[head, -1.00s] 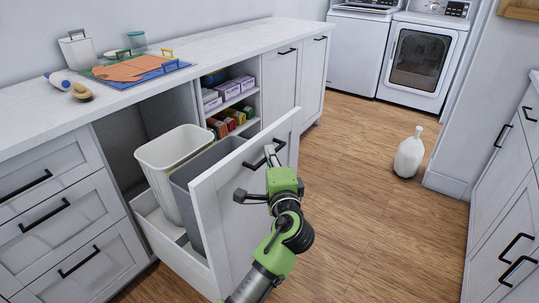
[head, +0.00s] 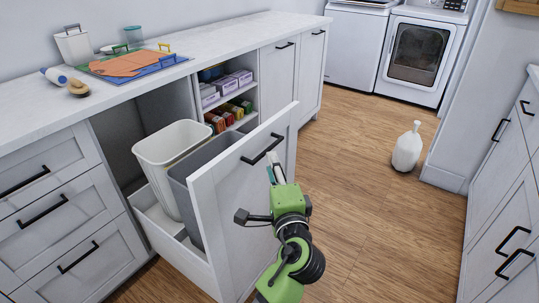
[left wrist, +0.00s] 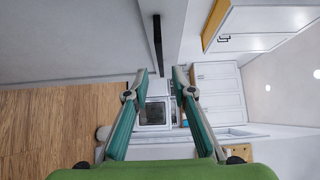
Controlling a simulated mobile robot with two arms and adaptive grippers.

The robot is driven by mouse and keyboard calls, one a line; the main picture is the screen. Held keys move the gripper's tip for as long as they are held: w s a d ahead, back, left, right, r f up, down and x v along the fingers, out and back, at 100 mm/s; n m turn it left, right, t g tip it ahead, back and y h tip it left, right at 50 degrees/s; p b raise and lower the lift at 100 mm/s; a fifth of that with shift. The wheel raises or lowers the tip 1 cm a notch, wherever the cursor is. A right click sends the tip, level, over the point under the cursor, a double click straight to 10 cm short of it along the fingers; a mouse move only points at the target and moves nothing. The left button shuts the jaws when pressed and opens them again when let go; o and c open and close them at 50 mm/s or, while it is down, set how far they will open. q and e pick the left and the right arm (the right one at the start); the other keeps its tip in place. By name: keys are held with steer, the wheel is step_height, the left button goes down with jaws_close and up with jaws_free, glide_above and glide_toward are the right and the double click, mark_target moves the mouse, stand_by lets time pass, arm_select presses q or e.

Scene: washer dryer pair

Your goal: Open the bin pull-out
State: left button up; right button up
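The bin pull-out (head: 243,205) stands drawn well out of the cabinet, its white front panel facing right. A white bin (head: 165,165) and a grey bin (head: 190,185) stand inside it. The black bar handle (head: 263,151) runs near the top of the panel. My left gripper (head: 273,168) is just below and in front of the handle in the head view. In the left wrist view the left gripper (left wrist: 158,78) has its two fingers spread with nothing between them, and the dark handle (left wrist: 157,44) lies beyond the tips. My right gripper is not in view.
Closed drawers (head: 45,215) flank the pull-out at left, and open shelves (head: 228,100) hold boxes behind it. A white jug (head: 407,150) stands on the wooden floor (head: 360,200). Cabinets (head: 510,200) line the right side. The floor between is clear.

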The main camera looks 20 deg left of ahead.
arm_select(q)
steer(key=shift+v, duration=2.3)
steer(key=shift+f, duration=0.1)
